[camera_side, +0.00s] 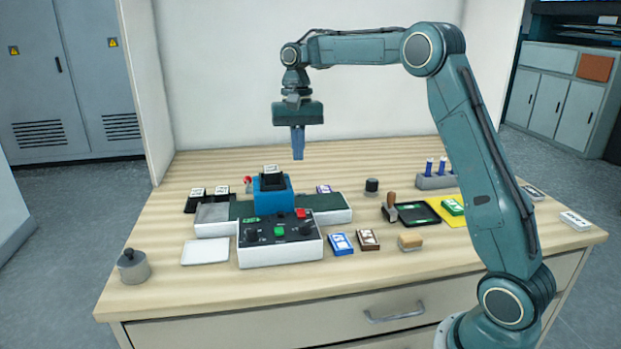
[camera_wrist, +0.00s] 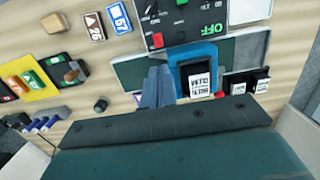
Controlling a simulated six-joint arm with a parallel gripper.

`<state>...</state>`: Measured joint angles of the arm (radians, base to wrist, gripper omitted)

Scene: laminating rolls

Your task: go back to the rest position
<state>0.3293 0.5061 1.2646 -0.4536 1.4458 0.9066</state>
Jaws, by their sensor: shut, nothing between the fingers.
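My gripper (camera_side: 298,155) hangs pointing down above the back of the table, with its blue fingers together and nothing between them. It is apart from everything on the table. In the wrist view the closed fingers of my gripper (camera_wrist: 158,88) show left of the blue laminator housing (camera_wrist: 204,52). The blue housing also shows in the side view (camera_side: 272,199), below my gripper and a little to its left, with a black holder and a white-labelled card (camera_side: 271,168) on top.
A control box (camera_side: 280,245) with buttons stands in front of the housing. Card stacks (camera_side: 341,244), a wooden block (camera_side: 410,242), a yellow mat (camera_side: 459,219) and a bottle rack (camera_side: 436,181) lie to the right. A metal weight (camera_side: 133,267) stands front left. The air around my gripper is clear.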

